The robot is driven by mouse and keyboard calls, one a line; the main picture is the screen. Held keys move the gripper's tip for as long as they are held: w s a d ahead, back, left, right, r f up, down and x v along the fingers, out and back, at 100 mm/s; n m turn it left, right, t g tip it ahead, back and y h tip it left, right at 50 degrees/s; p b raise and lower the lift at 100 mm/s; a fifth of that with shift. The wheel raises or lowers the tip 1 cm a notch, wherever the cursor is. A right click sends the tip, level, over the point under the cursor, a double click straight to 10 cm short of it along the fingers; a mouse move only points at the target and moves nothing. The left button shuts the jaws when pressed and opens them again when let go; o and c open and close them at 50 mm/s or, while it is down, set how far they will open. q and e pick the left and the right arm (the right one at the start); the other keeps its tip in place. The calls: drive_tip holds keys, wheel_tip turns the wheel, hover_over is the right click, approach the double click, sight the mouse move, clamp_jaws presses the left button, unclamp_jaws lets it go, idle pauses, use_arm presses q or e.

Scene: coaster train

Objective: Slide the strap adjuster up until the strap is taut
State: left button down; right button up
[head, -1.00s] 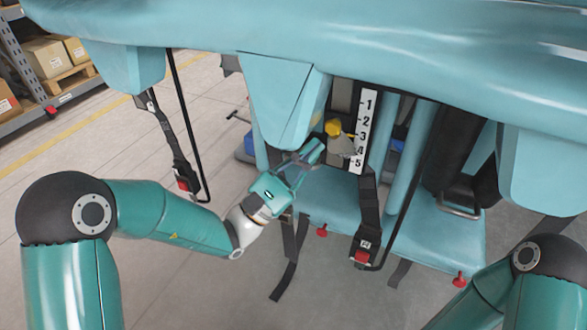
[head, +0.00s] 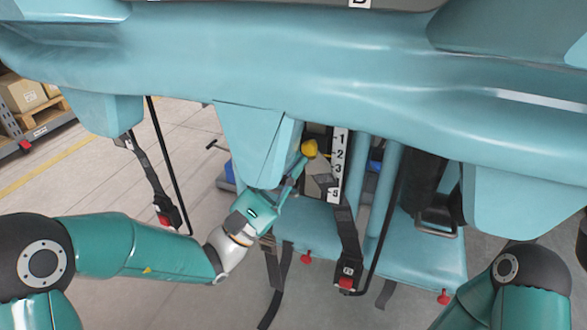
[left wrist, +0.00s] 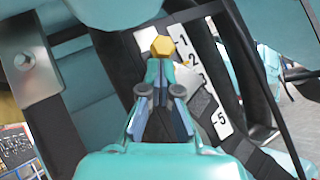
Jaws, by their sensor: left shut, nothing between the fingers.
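The strap adjuster's yellow knob (head: 309,149) stands beside the white scale plate (head: 339,162), about level with its numbers 1 and 2. The left wrist view also shows the hexagonal knob (left wrist: 162,46) just past my fingertips. My left gripper (head: 296,171) is shut and empty, its tips directly below the knob. They look close to touching it, but I cannot tell contact for certain. A dark strap (head: 346,227) runs from behind a grey piece (head: 325,179) below the knob down to a red-buttoned buckle (head: 347,278). My right gripper is out of view.
A teal padded bar (head: 260,65) crosses above, with a teal pad (head: 250,140) just left of the knob. Another strap and buckle (head: 167,212) hang at left. A teal seat (head: 420,262) lies below. Shelving with boxes (head: 22,93) is far left.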

use_arm(q)
drive_tip(key=shift+f, duration=0.1)
drive_tip(key=w+f+b+v, duration=0.1)
drive_tip(key=w+b+v, duration=0.1)
drive_tip(key=v, duration=1.1)
drive_tip(key=shift+f+b, duration=0.4)
drive_tip(key=shift+b, duration=0.25)
